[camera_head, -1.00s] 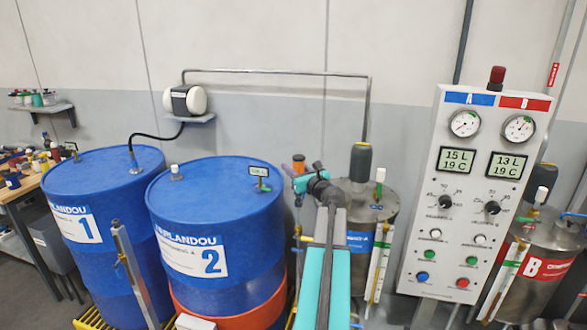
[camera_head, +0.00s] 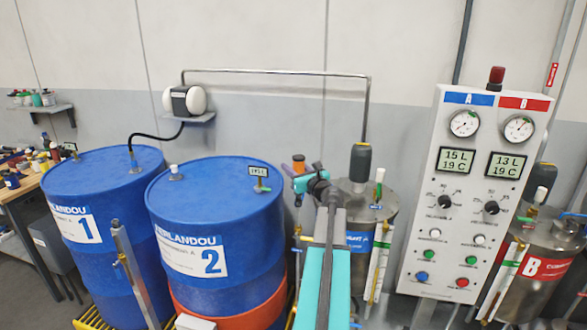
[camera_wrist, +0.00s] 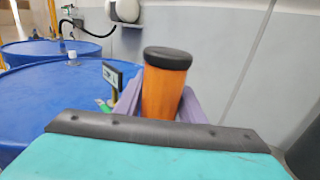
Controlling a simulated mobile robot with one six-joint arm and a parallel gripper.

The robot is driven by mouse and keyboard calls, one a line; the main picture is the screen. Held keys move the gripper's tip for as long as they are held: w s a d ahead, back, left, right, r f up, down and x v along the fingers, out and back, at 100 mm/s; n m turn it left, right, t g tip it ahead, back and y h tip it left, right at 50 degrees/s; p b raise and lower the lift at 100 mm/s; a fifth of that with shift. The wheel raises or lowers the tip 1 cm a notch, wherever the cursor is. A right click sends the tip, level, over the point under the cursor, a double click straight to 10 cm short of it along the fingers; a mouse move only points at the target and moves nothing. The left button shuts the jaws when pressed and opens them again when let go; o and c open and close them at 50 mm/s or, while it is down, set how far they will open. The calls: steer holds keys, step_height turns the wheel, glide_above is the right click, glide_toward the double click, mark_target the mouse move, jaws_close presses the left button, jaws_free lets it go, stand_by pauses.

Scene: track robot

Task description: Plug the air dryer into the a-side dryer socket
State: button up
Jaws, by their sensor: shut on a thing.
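The air dryer (camera_wrist: 165,85) is an orange cylinder with a black cap, upright in the wrist view. The purple fingers of my gripper (camera_wrist: 160,100) are on both sides of it and shut on it. In the head view the dryer (camera_head: 298,161) shows small and orange beyond the right rim of drum 2, beside my gripper (camera_head: 308,172). The metal A tank (camera_head: 372,205) with a blue label stands just right of my arm, partly hidden by it. I cannot make out the a-side dryer socket. The lower end of the dryer is hidden.
Blue drum 1 (camera_head: 105,175) and drum 2 (camera_head: 215,195) stand left of my arm. A dark motor-like unit (camera_head: 361,160) tops the A tank. The control panel (camera_head: 474,190) and B tank (camera_head: 545,255) are at right. A pipe (camera_head: 275,72) runs along the wall.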

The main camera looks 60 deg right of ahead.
steer(key=shift+f+b, duration=1.05)
steer(key=shift+f, duration=0.4)
stand_by(0.5)
steer(key=o, duration=1.2)
steer(key=shift+s, duration=0.15)
steer(key=shift+b+v, duration=1.6)
steer(key=shift+v, duration=5.2)
